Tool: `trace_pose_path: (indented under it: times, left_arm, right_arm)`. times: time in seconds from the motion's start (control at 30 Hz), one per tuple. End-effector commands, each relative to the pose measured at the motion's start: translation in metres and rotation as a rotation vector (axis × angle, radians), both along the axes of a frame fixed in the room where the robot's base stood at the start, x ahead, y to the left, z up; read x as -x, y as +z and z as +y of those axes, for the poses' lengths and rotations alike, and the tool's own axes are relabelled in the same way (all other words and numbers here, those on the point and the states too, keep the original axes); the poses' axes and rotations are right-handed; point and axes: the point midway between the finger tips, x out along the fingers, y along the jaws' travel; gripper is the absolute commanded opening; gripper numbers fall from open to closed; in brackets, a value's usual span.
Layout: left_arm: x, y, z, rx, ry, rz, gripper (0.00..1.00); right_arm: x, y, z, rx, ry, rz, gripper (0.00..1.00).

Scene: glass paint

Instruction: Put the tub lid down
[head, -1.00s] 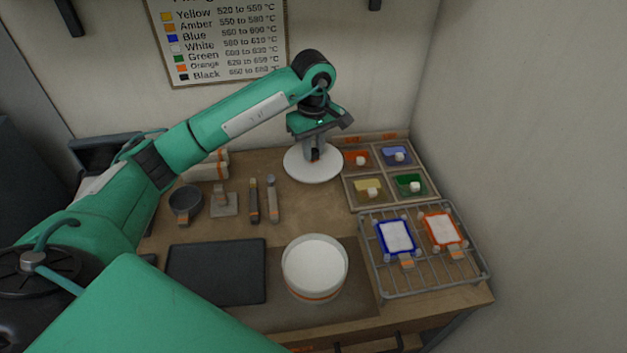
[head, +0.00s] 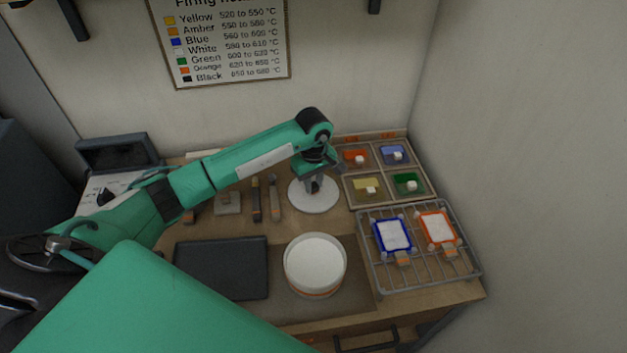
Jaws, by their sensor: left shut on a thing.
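The tub lid (head: 314,202) is a round white disc near the back middle of the workbench, left of the compartment tray. My left gripper (head: 314,188) is above its centre, pointing down and shut on its knob, which the fingers mostly hide. The lid looks level and at or very near the bench top; I cannot tell whether it touches. The round white tub (head: 315,264) stands open in front of it, filled with white material. My right gripper is not in view.
A tray (head: 350,204) with orange, blue, yellow and green compartments is right of the lid. A wire rack (head: 385,288) holds two framed tiles. A dark flat plate (head: 221,268) lies left of the tub. Hand tools (head: 256,200) lie left of the lid.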

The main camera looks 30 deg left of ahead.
Motion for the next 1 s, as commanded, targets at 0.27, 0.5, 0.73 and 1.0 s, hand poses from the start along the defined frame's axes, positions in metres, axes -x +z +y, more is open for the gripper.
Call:
trace_pose_path:
  times: [0.27,0.5,0.73,1.0]
  left_arm:
    - [0.000,-0.003,0.000,-0.001,0.000,0.001,0.33]
    - [0.000,-0.003,0.000,-0.001,0.000,0.001,0.43]
    - [0.000,0.003,0.000,0.000,0.000,0.000,0.43]
    - [-0.001,0.050,0.001,-0.002,0.000,-0.006,0.43]
  right_arm:
    - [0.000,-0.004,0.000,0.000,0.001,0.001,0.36]
    - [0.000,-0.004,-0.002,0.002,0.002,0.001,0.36]
    - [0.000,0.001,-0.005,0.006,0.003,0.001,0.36]
    - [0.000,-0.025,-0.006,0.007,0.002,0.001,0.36]
